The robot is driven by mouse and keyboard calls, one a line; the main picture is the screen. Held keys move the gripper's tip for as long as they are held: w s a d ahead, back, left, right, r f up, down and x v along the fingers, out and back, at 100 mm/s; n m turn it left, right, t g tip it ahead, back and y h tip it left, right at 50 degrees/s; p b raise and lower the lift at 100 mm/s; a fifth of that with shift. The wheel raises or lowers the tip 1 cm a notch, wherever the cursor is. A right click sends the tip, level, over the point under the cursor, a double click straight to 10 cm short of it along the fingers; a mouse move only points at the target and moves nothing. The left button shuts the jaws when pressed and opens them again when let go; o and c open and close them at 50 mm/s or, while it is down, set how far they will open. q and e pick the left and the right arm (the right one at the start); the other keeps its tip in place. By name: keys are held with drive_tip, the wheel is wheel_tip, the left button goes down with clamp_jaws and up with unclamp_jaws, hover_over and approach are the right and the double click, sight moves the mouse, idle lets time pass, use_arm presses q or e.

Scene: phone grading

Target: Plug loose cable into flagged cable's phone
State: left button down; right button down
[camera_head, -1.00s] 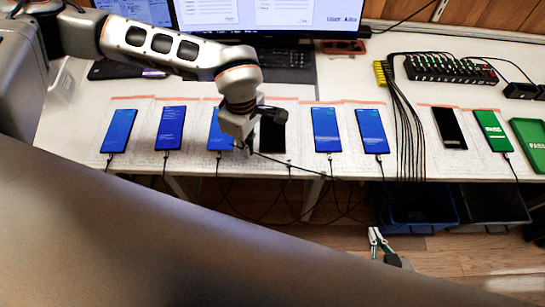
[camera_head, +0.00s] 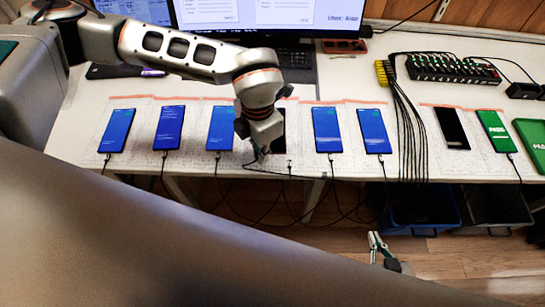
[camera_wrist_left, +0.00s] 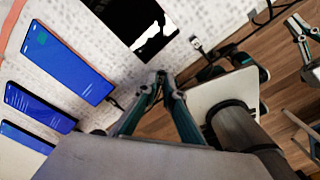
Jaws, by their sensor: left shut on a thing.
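My left gripper (camera_head: 262,154) is low over the table's front edge, at the lower end of a dark-screened phone (camera_head: 281,126) that it partly hides. In the left wrist view its fingertips (camera_wrist_left: 161,78) are together, just off the dark phone's (camera_wrist_left: 128,22) near end. A thin black cable (camera_head: 300,177) runs right from this gripper; its plug is hidden or too small to see. Another cable end (camera_wrist_left: 196,43) lies beside the dark phone, apart from it. Blue-screened phones (camera_head: 221,128) on both sides have cables at their lower ends. I cannot make out a flag. My right gripper (camera_head: 378,246) is open and empty below the table.
A bundle of black cables (camera_head: 404,130) hangs from a hub (camera_head: 452,69) over the front edge. Further right are another dark phone (camera_head: 452,127) and green-screened phones (camera_head: 494,130). Blue (camera_head: 424,208) and black (camera_head: 497,207) bins stand below. A monitor (camera_head: 270,18) and keyboard are behind.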

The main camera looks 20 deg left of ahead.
sight(272, 163)
use_arm(q)
drive_tip(key=n, duration=0.2)
drive_tip(key=d+n, duration=0.1)
drive_tip(key=n, duration=0.1)
drive_tip(key=d+n, duration=0.1)
drive_tip(key=shift+s+n, duration=0.25)
drive_tip(key=shift+n, duration=0.15)
drive_tip(key=n, duration=0.2)
drive_tip(key=d+n+b, duration=0.1)
drive_tip(key=n, duration=0.2)
drive_tip(key=shift+s+d+r, duration=0.15)
drive_tip(key=shift+s+d, duration=0.05)
drive_tip(key=shift+w+a+f+b, duration=0.1)
drive_tip(key=shift+w+f+b, duration=0.15)
drive_tip(key=shift+f+b, duration=0.25)
drive_tip(key=shift+w+a+f+b, duration=0.1)
drive_tip(key=shift+w+f+b, duration=0.15)
drive_tip(key=shift+f, duration=0.3)
drive_tip(key=shift+w+f+b, duration=0.15)
drive_tip(key=shift+f+b, duration=0.2)
drive_tip(key=shift+w, duration=0.1)
drive_tip(key=shift+w+a, duration=0.1)
drive_tip(key=shift+w, duration=0.1)
